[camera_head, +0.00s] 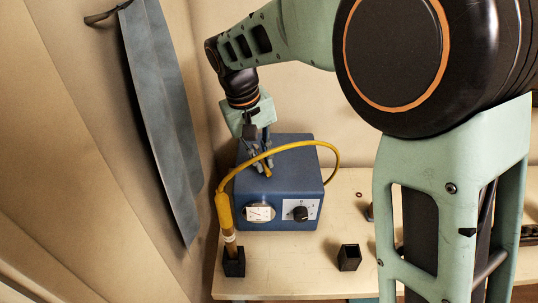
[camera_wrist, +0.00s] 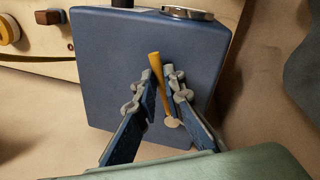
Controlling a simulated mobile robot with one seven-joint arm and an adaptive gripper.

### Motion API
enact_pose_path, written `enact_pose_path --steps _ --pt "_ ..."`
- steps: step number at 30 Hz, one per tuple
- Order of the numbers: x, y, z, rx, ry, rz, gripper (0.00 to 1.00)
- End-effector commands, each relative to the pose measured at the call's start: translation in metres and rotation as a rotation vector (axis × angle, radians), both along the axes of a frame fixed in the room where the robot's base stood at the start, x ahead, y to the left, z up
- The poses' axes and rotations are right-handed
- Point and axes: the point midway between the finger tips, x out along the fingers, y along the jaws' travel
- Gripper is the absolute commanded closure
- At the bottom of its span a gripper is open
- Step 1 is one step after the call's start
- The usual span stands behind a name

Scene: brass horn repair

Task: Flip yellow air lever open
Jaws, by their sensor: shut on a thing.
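The yellow air lever (camera_wrist: 156,68) is a slim bar above the top of the blue box (camera_wrist: 110,60). In the wrist view it runs between the two fingers of my gripper (camera_wrist: 153,88), which is shut on it. A pale round piece shows at the lever's near end. In the head view my gripper (camera_head: 261,163) reaches down onto the top of the blue box (camera_head: 310,165), and a short yellow part of the lever (camera_head: 267,174) shows below the fingers. The fingers hide the rest of the lever there.
A yellow hose (camera_head: 332,152) arches over the box to a yellow-handled tool (camera_head: 224,210) standing in a black holder (camera_head: 234,263). The box front has a gauge (camera_head: 259,213) and a black knob (camera_head: 300,213). A small black cup (camera_head: 349,257) stands on the table. A grey apron (camera_head: 160,110) hangs left.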

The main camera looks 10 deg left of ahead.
Motion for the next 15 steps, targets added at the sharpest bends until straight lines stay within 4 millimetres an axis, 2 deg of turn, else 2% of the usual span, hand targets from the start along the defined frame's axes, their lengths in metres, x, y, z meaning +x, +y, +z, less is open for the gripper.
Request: enact_pose_path --steps 6,15 --pt "-0.004 0.009 0.001 0.002 -0.002 -0.132 1.00" --pt "-0.006 0.015 0.001 0.001 -0.002 -0.224 1.00"
